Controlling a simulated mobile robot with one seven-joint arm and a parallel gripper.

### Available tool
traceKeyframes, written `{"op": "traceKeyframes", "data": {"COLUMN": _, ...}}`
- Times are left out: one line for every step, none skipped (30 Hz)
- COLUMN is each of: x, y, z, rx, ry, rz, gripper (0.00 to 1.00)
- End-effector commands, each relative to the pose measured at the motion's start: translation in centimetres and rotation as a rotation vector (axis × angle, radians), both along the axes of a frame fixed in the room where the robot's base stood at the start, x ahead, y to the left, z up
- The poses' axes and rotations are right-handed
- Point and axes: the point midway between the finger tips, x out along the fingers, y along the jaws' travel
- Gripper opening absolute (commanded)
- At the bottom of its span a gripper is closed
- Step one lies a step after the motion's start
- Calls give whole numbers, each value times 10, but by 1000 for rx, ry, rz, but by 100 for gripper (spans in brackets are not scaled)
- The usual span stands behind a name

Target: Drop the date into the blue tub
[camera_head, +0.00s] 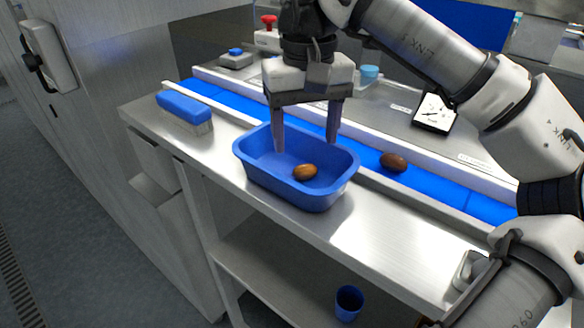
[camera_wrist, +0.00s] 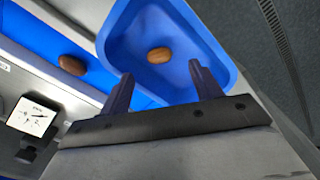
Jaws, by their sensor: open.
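The blue tub (camera_head: 265,182) stands on the steel bench beside the conveyor. A brown date (camera_head: 305,172) lies on the tub's floor, and it also shows inside the tub in the wrist view (camera_wrist: 158,55). A second, darker date (camera_head: 394,162) lies on the blue belt to the right of the tub; the wrist view shows it too (camera_wrist: 73,65). My gripper (camera_head: 305,147) is over the tub with its fingers spread apart and nothing between them. In the wrist view the fingers (camera_wrist: 162,80) point toward the tub, apart from the date.
The blue conveyor belt (camera_head: 455,195) runs behind the tub, edged by pale rails. A blue-backed brush (camera_head: 184,108) lies on the bench at left. A small dial device (camera_head: 435,112) stands behind the belt. A dark blue cup (camera_head: 349,302) is on the lower shelf.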

Motion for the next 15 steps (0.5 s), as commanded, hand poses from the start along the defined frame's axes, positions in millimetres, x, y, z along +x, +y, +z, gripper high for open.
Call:
{"op": "traceKeyframes", "data": {"x": 1, "y": 0, "z": 7, "rx": -1, "ry": -4, "rz": -3, "gripper": 64}}
{"op": "traceKeyframes", "data": {"x": 0, "y": 1, "z": 13, "rx": -2, "ry": -5, "rz": -2, "gripper": 64}}
{"op": "traceKeyframes", "data": {"x": 0, "y": 0, "z": 19, "rx": -1, "ry": -3, "rz": -2, "gripper": 64}}
{"op": "traceKeyframes", "data": {"x": 0, "y": 0, "z": 24, "rx": -3, "ry": -4, "rz": -3, "gripper": 64}}
{"op": "traceKeyframes", "data": {"x": 0, "y": 0, "z": 28, "rx": -2, "ry": -3, "rz": -4, "gripper": 64}}
{"op": "traceKeyframes", "data": {"x": 0, "y": 0, "z": 34, "rx": -2, "ry": -3, "rz": -4, "gripper": 64}}
{"op": "traceKeyframes", "data": {"x": 0, "y": 0, "z": 38, "rx": -2, "ry": -3, "rz": -3, "gripper": 64}}
{"op": "traceKeyframes", "data": {"x": 0, "y": 0, "z": 42, "rx": -2, "ry": -4, "rz": -3, "gripper": 64}}
{"op": "traceKeyframes", "data": {"x": 0, "y": 0, "z": 47, "rx": -2, "ry": -3, "rz": -3, "gripper": 64}}
{"op": "traceKeyframes", "data": {"x": 0, "y": 0, "z": 51, "rx": -2, "ry": -2, "rz": -3, "gripper": 64}}
{"op": "traceKeyframes", "data": {"x": 0, "y": 0, "z": 53, "rx": -1, "ry": -3, "rz": -2, "gripper": 64}}
{"op": "traceKeyframes", "data": {"x": 0, "y": 0, "z": 57, "rx": -2, "ry": -2, "rz": -1, "gripper": 64}}
{"op": "traceKeyframes", "data": {"x": 0, "y": 0, "z": 59, "rx": -2, "ry": -2, "rz": -1, "gripper": 64}}
{"op": "traceKeyframes", "data": {"x": 0, "y": 0, "z": 60, "rx": -2, "ry": -2, "rz": -1, "gripper": 64}}
{"op": "traceKeyframes", "data": {"x": 0, "y": 0, "z": 62, "rx": -1, "ry": -1, "rz": -1, "gripper": 64}}
